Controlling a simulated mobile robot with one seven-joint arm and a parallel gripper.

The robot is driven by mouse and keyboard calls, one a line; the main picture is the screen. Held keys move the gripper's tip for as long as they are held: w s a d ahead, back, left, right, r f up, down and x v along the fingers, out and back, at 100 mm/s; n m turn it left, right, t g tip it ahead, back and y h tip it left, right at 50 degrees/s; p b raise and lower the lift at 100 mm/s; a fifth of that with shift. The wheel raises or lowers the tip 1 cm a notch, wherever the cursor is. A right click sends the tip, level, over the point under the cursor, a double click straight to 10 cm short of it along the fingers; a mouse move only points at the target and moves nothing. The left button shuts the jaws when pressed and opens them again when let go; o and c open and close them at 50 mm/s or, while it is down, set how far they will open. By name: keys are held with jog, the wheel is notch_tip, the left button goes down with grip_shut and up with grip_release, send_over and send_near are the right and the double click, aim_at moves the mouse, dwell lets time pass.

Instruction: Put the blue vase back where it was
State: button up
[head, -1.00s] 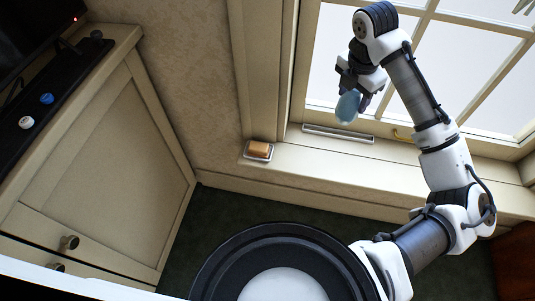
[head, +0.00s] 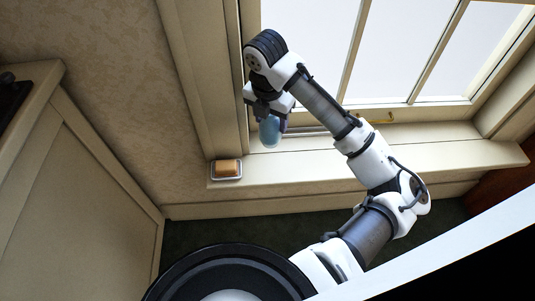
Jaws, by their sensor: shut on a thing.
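The blue vase (head: 269,132) is a small pale blue, see-through piece. My gripper (head: 270,118) is shut on it and holds it upright or nearly so. In the head view the vase shows in front of the window's lower frame, over the left part of the window sill (head: 310,165). I cannot tell whether its base touches the sill or is just above it. The gripper hides the upper part of the vase.
An orange-brown block in a small pale dish (head: 226,169) sits at the sill's left end, left of the vase. The sill to the right is bare. A brass window latch (head: 383,119) is on the frame. A cream cabinet (head: 70,190) stands at left.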

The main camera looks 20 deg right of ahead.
notch_tip(320, 180, down, 13)
jog(key=shift+f+b, duration=0.1)
jog(key=shift+b, duration=0.9)
jog(key=shift+f, duration=0.15)
jog(key=o, duration=1.1)
jog(key=r, duration=0.4)
jog(key=r+p, duration=0.1)
jog(key=r, duration=0.3)
jog(key=s+a+r+p, duration=0.1)
jog(key=r, duration=0.3)
jog(key=shift+a+r, duration=0.1)
jog(key=shift+r, duration=0.05)
